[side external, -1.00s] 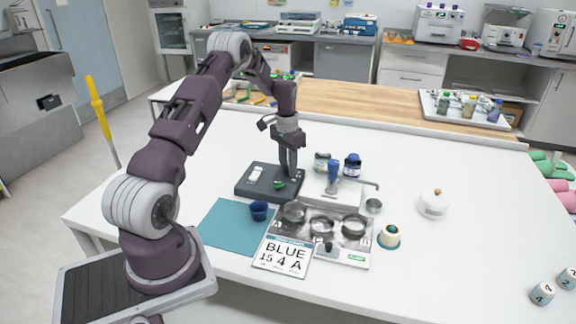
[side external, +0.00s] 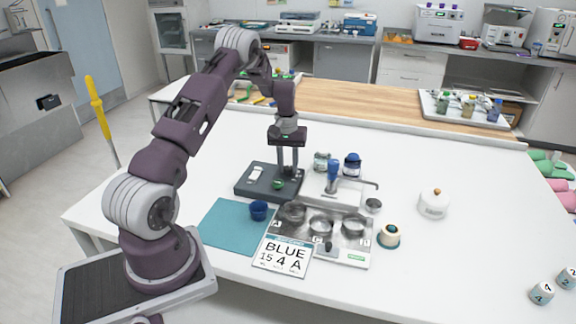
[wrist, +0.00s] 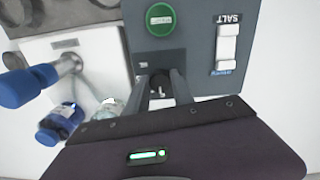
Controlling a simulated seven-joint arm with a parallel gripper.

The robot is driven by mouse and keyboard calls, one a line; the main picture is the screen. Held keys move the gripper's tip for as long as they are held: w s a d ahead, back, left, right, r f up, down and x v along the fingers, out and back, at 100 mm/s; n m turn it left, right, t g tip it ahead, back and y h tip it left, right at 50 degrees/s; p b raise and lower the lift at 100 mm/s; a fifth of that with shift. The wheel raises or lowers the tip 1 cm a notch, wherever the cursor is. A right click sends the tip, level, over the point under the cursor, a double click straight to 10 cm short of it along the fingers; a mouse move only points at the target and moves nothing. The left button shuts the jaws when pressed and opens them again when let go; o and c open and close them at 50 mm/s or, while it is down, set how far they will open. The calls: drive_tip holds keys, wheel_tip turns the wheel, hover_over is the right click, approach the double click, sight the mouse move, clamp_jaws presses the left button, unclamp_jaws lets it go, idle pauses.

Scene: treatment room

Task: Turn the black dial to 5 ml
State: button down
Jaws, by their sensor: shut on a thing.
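My gripper (wrist: 161,88) is lowered onto the dark grey control box and is shut on the black dial (wrist: 159,80), with one finger on each side of it. The fingers hide much of the dial, and I cannot read its setting or any ml mark. The dark box (side external: 247,190) carries a green round button (wrist: 160,19) and a white rocker switch (wrist: 227,43) beside a label reading SALT. In the side view my gripper (side external: 287,171) stands upright over the back right part of the box, and the dial is hidden there.
A blue-handled tap (side external: 333,174) stands right of the box, with small jars (side external: 352,165) behind it.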

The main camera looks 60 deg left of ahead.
sight(288, 168)
drive_tip(key=shift+r, duration=0.1)
idle(0.5)
drive_tip(key=c, duration=1.1)
unclamp_jaws()
wheel_tip(288, 168, up, 7)
drive_tip(key=shift+a, duration=0.1)
